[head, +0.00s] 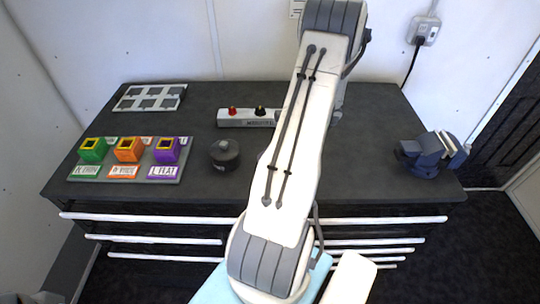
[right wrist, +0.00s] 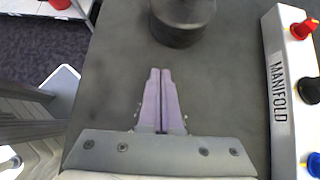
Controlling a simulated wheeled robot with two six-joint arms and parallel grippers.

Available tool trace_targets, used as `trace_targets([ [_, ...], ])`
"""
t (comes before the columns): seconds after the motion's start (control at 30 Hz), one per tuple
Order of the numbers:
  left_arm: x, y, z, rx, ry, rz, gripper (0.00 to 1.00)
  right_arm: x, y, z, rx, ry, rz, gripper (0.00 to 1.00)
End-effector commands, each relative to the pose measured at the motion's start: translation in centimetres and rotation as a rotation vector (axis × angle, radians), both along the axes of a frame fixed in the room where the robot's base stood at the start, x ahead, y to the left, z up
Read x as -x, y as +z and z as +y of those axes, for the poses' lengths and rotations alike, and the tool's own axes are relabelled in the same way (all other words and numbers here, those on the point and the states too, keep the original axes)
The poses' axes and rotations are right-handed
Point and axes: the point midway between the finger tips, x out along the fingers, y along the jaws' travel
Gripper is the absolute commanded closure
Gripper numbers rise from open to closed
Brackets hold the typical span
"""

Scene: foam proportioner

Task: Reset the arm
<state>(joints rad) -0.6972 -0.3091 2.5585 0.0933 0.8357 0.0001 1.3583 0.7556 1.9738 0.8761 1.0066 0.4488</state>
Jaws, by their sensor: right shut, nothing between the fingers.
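My right arm fills the middle of the head view. It rises from the bottom edge to a grey joint at the top and hides part of the table behind it. My right gripper shows in the right wrist view (right wrist: 160,72). Its two purplish fingers lie side by side, shut and empty, above the dark tabletop. In the head view the arm hides the fingers. A black round pot (head: 225,153) stands on the table; it also shows just beyond the fingertips in the right wrist view (right wrist: 182,20), apart from them. My left gripper is not in view.
The manifold (head: 246,117) has coloured knobs and lies right of the fingers in the right wrist view (right wrist: 286,85). A tray with green, orange and purple blocks (head: 127,175), a grey slotted plate (head: 150,97) and a blue vise (head: 432,154) stand on the dark table (head: 380,115).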

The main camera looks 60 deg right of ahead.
Motion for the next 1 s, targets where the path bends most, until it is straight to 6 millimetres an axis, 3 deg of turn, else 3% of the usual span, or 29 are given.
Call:
trace_targets([
  [0.3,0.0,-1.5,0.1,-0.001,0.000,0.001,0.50,4.4,4.4,-3.3,0.003,-0.014,0.000,1.00],
  [0.6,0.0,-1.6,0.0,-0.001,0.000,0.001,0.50,5.2,5.8,-3.8,-0.001,-0.008,0.002,1.00],
  [0.77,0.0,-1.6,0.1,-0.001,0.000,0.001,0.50,5.1,5.8,-3.7,0.001,-0.003,0.002,1.00],
  [0.87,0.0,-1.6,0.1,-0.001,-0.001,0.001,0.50,3.9,6.1,-2.7,0.018,0.052,0.005,1.00],
  [1.0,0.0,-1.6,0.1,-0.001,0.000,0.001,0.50,-0.3,7.2,1.6,0.090,0.280,0.018,1.00],
])
